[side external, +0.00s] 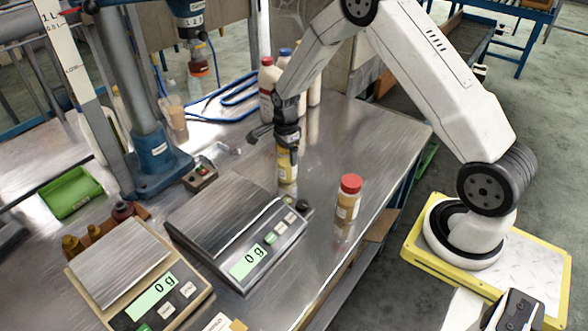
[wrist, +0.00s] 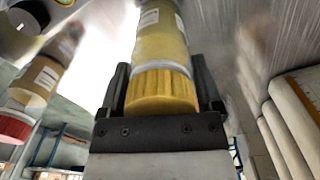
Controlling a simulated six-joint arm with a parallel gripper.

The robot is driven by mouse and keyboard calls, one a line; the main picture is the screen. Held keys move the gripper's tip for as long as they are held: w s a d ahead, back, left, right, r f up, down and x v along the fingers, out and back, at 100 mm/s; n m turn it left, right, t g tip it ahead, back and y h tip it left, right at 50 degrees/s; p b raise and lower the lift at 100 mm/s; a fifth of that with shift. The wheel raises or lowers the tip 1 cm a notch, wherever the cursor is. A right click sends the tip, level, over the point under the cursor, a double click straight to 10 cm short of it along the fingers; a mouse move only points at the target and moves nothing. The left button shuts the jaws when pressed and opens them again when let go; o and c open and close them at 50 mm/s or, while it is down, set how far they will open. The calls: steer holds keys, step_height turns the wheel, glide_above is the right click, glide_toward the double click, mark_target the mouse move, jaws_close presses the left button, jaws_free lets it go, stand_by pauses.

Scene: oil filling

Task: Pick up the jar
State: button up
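A jar with a yellow cap and yellowish contents (side external: 286,170) is upright at the far right corner of the grey scale. My gripper (side external: 288,146) is above it, pointing down, with its fingers around the cap. In the wrist view the jar (wrist: 162,40) shows between the two dark fingers (wrist: 162,88), which sit close against both sides of the yellow cap. I cannot tell whether its base touches the table. A second jar with a red cap (side external: 348,198) stands to the right, apart from my gripper; it also shows at the left of the wrist view (wrist: 38,80).
Two scales reading 0 g, one grey (side external: 225,215) and one tan (side external: 120,265), stand at front left. Several bottles (side external: 268,85) stand behind my gripper. A blue stand (side external: 157,155) and a green tray (side external: 72,192) are at left. The table's right side is mostly clear.

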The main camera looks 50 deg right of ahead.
jaws_close()
steer(key=shift+r, duration=0.15)
steer(key=shift+r, duration=0.8)
steer(key=s+a+r, duration=0.2)
steer(key=s+r, duration=0.9)
steer(key=s, duration=0.2)
steer(key=shift+s+a, duration=0.3)
steer(key=shift+s, duration=0.05)
